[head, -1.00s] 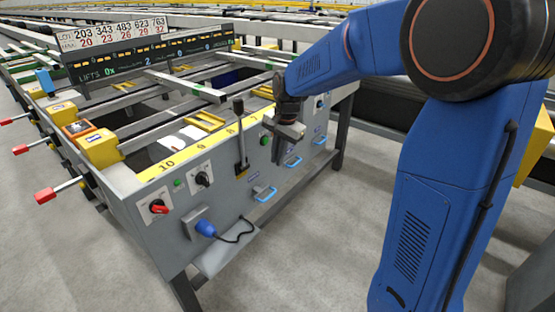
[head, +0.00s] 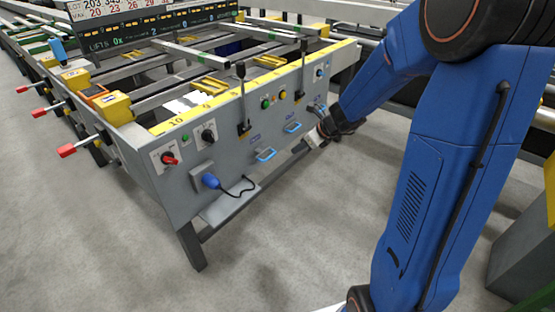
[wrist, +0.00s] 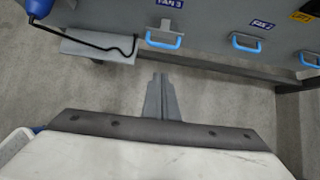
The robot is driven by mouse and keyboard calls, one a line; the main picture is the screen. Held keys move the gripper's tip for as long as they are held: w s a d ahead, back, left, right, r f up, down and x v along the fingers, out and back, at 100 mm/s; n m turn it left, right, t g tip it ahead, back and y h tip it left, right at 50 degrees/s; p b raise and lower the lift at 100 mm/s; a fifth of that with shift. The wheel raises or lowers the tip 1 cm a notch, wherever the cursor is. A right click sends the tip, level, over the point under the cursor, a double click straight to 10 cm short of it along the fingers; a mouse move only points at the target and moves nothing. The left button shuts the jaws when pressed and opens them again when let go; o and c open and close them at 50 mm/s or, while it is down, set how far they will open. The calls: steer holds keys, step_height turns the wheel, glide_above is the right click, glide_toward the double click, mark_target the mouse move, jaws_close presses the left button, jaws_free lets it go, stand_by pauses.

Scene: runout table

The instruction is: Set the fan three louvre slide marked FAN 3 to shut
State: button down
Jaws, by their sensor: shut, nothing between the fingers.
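The FAN 3 slide's blue handle (wrist: 163,41) sits on the grey panel in the wrist view, below the blue FAN 3 label (wrist: 170,4). It also shows in the head view as the nearest blue handle (head: 265,155), low on the panel. My gripper (wrist: 160,80) is shut and empty. In the wrist view its tips lie just below the FAN 3 handle, with a gap between. In the head view my gripper (head: 313,140) is at the panel's lower right, right of the FAN 3 handle. The slide's exact setting cannot be read.
The FAN 2 handle (wrist: 247,43) is right of FAN 3. A third blue handle (wrist: 310,60) is further right. A blue plug (head: 210,181) with a black cable is left of FAN 3. Black levers (head: 241,95) rise above the panel. Floor before the panel is clear.

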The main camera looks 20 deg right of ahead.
mark_target(269, 152)
steer(key=w+a+r+x, duration=0.1)
steer(key=x, duration=1.2)
steer(key=shift+w+r, duration=0.3)
steer(key=shift+a, duration=0.15)
steer(key=w+a, duration=0.2)
steer(key=w, duration=0.1)
steer(key=shift+a, duration=0.1)
